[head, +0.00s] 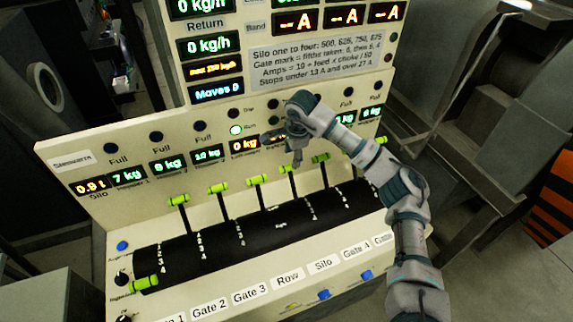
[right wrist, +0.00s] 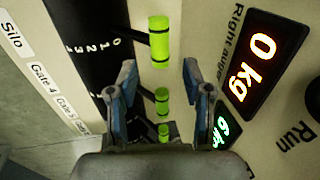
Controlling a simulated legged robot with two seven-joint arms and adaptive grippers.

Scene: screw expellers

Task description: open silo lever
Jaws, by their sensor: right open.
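The console (head: 85,170) carries a row of dark levers with bright green grips. The label Silo (head: 321,264) sits on the front edge, and also shows in the right wrist view (right wrist: 12,35). One raised green lever grip (head: 320,158) stands roughly above that label; I cannot tell for certain which lever it names. My right gripper (head: 282,150) is open and empty over the levers. In the right wrist view, a green grip (right wrist: 158,40) stands beyond the open fingers (right wrist: 160,75), apart from them. Two more grips (right wrist: 162,100) show between and below the fingers. My left gripper is out of view.
The leftmost grip (head: 144,283) is down near the front; other visible grips (head: 217,188) are raised. The upright display panel (head: 225,92) stands close behind the levers. Grey machinery (head: 440,70) is at right. An orange-striped block (head: 555,190) is at the right edge.

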